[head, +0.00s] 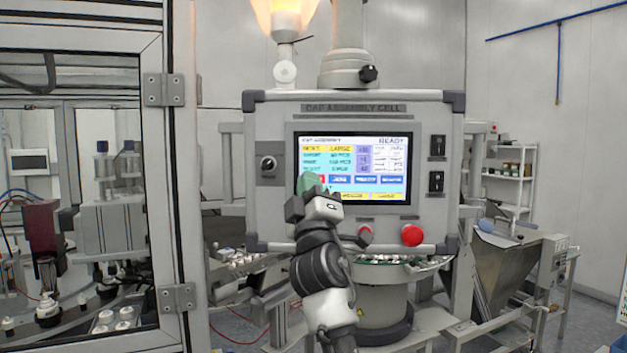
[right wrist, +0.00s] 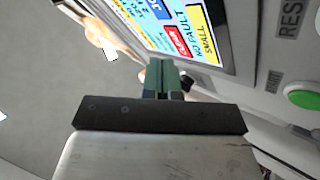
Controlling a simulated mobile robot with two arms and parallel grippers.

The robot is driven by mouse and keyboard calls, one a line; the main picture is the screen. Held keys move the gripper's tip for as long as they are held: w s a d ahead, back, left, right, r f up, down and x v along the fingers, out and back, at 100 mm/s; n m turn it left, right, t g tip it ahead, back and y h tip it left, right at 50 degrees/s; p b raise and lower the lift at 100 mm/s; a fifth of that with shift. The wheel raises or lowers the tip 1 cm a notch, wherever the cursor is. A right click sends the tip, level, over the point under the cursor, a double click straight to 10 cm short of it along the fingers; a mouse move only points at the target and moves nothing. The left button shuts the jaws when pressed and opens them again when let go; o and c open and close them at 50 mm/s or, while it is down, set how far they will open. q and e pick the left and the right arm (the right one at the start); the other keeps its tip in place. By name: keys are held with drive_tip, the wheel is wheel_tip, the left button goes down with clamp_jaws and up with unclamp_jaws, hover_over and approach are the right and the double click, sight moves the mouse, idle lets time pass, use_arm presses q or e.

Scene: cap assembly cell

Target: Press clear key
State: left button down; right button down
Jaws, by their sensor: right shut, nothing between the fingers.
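The touch screen (head: 392,150) on the grey control panel is lit and reads READY at its top right. My left gripper is not in view.
A red push button (head: 412,235) sits below the screen, with a smaller button (head: 365,234) to its left. A green button (right wrist: 303,97) shows in the right wrist view. A black selector knob (head: 267,163) is left of the screen. A framed glass enclosure (head: 158,200) stands at left.

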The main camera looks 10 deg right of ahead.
idle(0.8)
drive_tip(key=shift+w+d+b, duration=0.1)
drive_tip(key=shift+w+b, duration=0.35)
drive_tip(key=shift+b, duration=0.1)
drive_tip(key=shift+w+d+b, duration=0.1)
drive_tip(key=shift+w+b, duration=0.15)
drive_tip(key=shift+b, duration=0.15)
idle(0.3)
drive_tip(key=shift+s, duration=0.1)
drive_tip(key=shift+s+r+p, duration=0.1)
drive_tip(key=shift+s+p, duration=0.15)
drive_tip(key=shift+p, duration=0.2)
drive_tip(key=shift+s, duration=0.35)
drive_tip(key=shift+a, duration=0.2)
